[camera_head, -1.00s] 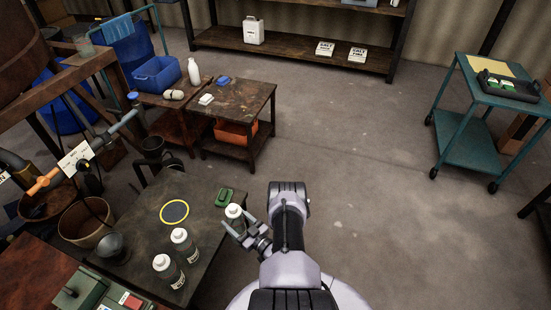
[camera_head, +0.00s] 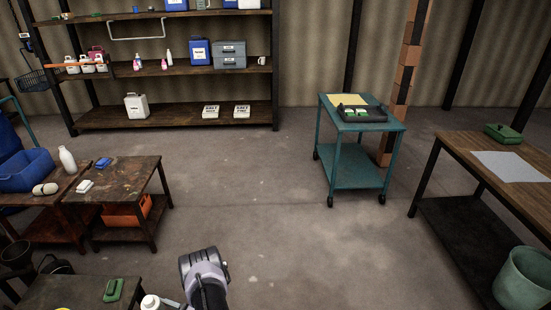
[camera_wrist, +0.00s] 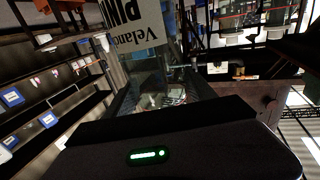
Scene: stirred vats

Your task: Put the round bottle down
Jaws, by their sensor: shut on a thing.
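The round bottle (camera_head: 150,302) shows only its white cap and top at the bottom edge of the head view. My gripper (camera_head: 170,304) is shut on it, mostly cut off by that edge. In the wrist view the bottle's pale label (camera_wrist: 138,35) with dark upside-down print fills the upper middle, beyond the dark gripper body. I cannot tell from these views whether the bottle's base touches anything. A dark worktable (camera_head: 45,292) is at the lower left of the head view, close to the bottle.
A green object (camera_head: 114,290) lies on the worktable, with part of a yellow ring at the lower edge. Left stand low brown tables (camera_head: 130,172). A teal cart (camera_head: 358,178) bears a black tray; right is a wooden table (camera_head: 462,152). The floor between is clear.

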